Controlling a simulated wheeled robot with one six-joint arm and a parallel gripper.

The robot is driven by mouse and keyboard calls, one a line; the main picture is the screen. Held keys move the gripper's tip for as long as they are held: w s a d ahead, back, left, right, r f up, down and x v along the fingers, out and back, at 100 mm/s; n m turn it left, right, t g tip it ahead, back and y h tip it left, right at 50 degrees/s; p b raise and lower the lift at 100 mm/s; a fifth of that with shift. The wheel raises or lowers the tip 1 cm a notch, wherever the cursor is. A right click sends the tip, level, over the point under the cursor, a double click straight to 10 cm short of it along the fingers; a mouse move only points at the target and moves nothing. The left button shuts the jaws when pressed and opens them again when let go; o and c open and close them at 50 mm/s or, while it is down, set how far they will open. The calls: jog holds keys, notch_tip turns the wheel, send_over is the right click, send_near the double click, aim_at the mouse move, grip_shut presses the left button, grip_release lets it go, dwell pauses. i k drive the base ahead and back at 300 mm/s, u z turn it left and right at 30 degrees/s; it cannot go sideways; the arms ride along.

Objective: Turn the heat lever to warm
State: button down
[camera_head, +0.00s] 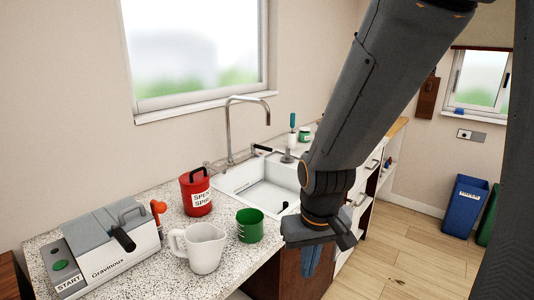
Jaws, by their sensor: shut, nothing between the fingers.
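A grey-and-white machine marked Gravinoux (108,262) stands at the left end of the speckled counter. I cannot tell which of these is the heat lever. My gripper (310,262) points down in front of the counter's edge, right of the green cup. It is shut and empty, apart from all the levers.
On the counter stand a white jug (205,250), a green cup (250,226) and a red canister (196,195). The white sink (240,184) lies behind them. Blue (464,206) and green bins stand far right. The wooden floor (400,265) is clear.

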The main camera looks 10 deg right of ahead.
aim_at(253, 145)
jog(key=z, duration=1)
jog(key=i, duration=0.5)
